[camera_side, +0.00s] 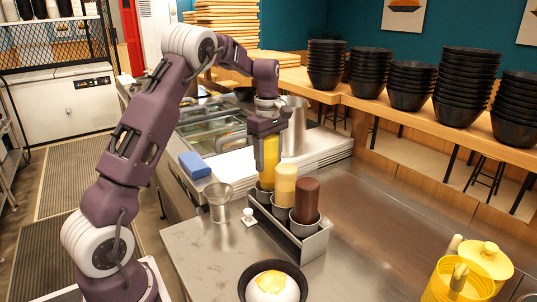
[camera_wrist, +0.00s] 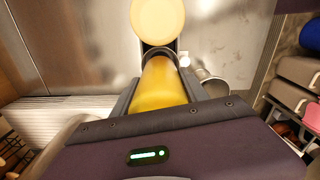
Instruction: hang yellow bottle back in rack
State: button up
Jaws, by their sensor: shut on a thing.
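The yellow bottle (camera_side: 267,172) is held upright between the fingers of my gripper (camera_side: 268,142). Its lower end is at the mouth of the back-left cup of the metal rack (camera_side: 312,246); I cannot tell how deep it sits. In the wrist view the yellow bottle (camera_wrist: 163,86) lies between the fingers of my gripper (camera_wrist: 161,98), its far end at a dark round cup rim. A pale yellow bottle (camera_side: 285,182) and a brown bottle (camera_side: 307,198) stand in the rack's other cups. The pale bottle (camera_wrist: 158,18) also shows at the wrist view's top.
A metal cup (camera_side: 218,203) and a small white object (camera_side: 249,217) stand left of the rack. A black bowl (camera_side: 272,284) with food is in front. Yellow containers (camera_side: 484,258) are at right. Stacked black bowls (camera_side: 410,85) line the back shelf. The steel counter right of the rack is clear.

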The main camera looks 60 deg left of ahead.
aim_at(268, 174)
jog(key=shift+f, duration=1.3)
jog(key=shift+f, duration=1.35)
jog(key=o, duration=1.3)
jog(key=shift+c, duration=0.2)
jog(key=shift+r, duration=3.75)
